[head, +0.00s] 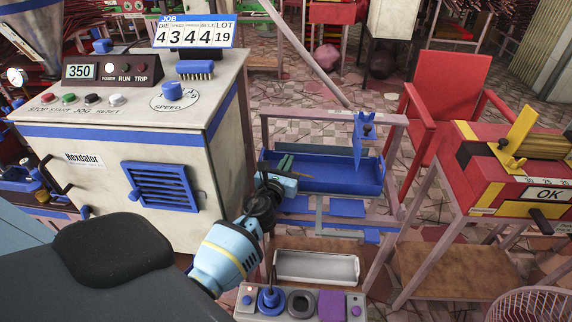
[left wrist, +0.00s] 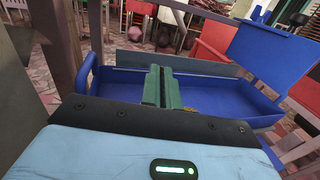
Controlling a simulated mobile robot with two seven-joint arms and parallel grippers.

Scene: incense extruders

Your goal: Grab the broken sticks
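My left gripper (head: 285,163) reaches in from the left over the left end of a blue tray (head: 345,187). In the left wrist view its two green fingers (left wrist: 162,87) lie close together, and I see nothing held between them. The fingers and gripper body hide part of the tray. My right gripper is not in view.
The tray sits in a pinkish frame (head: 275,116) with an upright blue plate (head: 358,138). A cream machine (head: 120,150) stands left. A red chair (head: 447,95) and a red-yellow machine (head: 500,165) stand right. A white trough (head: 316,267) and control box (head: 300,303) are below.

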